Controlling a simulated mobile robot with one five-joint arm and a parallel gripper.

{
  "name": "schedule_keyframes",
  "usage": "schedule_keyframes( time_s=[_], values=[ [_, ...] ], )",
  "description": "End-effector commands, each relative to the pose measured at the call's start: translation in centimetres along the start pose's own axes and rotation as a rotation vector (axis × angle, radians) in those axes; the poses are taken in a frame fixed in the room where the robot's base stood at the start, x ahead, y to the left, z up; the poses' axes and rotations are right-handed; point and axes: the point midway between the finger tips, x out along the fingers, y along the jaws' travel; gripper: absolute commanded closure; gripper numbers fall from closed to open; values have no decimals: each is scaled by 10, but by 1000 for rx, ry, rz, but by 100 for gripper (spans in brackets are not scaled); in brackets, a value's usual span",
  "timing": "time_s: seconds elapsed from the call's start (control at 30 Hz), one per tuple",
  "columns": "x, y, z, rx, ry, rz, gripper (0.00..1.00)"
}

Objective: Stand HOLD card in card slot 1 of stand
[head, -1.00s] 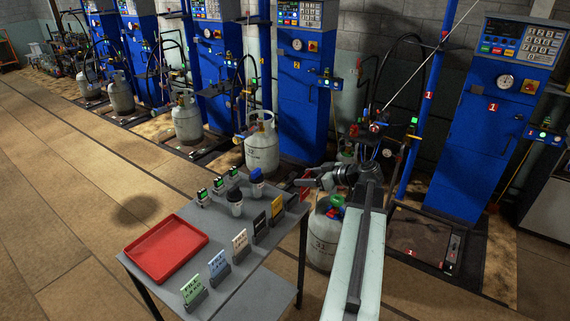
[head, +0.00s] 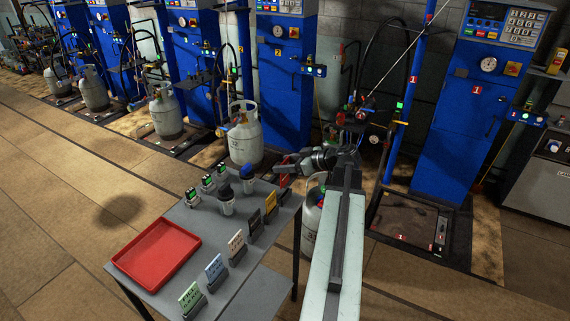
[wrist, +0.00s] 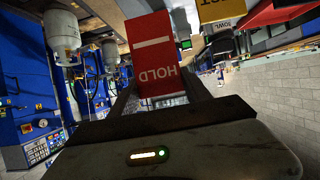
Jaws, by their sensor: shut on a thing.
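The red HOLD card (wrist: 155,55) fills the upper middle of the wrist view, its lettering upside down. My gripper (wrist: 160,98) is shut on it, with dark fingers at both sides of the card. In the head view my gripper (head: 284,160) is at the far right end of the grey table, and a small red patch of card (head: 284,182) shows just below it. I cannot tell whether the card's lower edge is clear of its holder. Red 1 labels mark the blue pole (head: 405,110) and the blue cabinet (head: 450,140) at right; no card slot can be made out there.
A scale platform (head: 415,222) lies at right.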

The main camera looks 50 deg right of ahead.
Motion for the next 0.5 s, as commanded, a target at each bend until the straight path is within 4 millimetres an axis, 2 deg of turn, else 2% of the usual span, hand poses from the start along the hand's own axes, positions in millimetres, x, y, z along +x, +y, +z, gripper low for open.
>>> schedule_keyframes(
  time_s=[0.5],
  values=[
    [16, 1, 36, 1, 0, 1, 83]
  ],
)
